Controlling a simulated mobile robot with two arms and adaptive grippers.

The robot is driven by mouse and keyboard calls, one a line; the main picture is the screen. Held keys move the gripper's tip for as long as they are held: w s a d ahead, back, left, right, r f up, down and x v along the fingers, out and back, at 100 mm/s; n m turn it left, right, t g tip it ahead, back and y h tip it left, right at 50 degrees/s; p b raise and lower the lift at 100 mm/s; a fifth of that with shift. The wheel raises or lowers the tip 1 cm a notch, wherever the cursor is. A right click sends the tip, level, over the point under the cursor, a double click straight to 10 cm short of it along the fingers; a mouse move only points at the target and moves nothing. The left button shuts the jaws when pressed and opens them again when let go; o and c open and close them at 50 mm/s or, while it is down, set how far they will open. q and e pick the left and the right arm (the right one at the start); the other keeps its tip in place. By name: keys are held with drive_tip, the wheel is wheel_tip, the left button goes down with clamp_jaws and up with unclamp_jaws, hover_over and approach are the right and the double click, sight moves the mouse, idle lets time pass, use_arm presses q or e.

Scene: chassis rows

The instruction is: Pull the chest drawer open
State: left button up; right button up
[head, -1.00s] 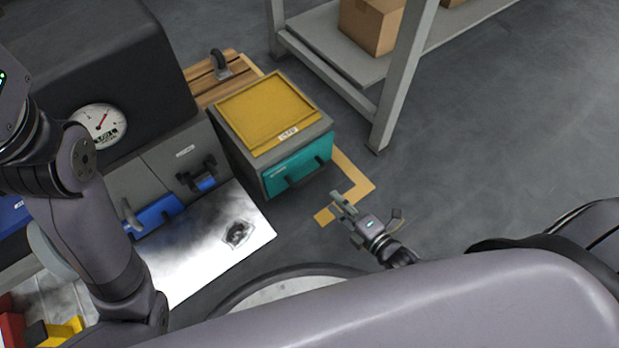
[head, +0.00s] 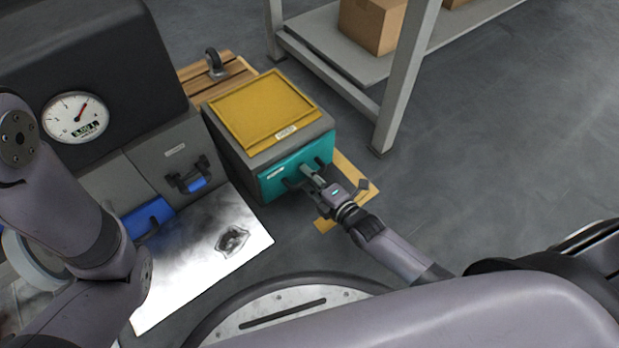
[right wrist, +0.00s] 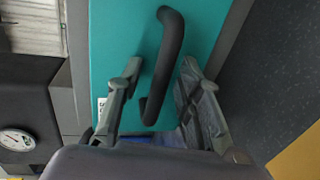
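The chest (head: 262,130) is a grey box with a yellow top, standing on the floor in the middle of the head view. Its teal drawer front (head: 272,182) looks flush with the body. The dark bar handle (right wrist: 167,62) shows in the right wrist view. My right gripper (head: 308,175) is at the drawer front; in the wrist view its fingers (right wrist: 155,92) are apart, one on either side of the handle's lower part, with gaps visible. My left arm (head: 75,200) enters from the left; its gripper is out of frame.
A dark machine with a gauge (head: 75,117) and grey cabinet fronts stands left of the chest. A shiny metal sheet (head: 190,265) lies before it. A wooden pallet (head: 195,85) is behind. A shelf rack (head: 400,90) stands right. Floor at right is clear.

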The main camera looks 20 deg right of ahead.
drive_tip(key=shift+c, duration=0.4)
clamp_jaws()
idle(0.4)
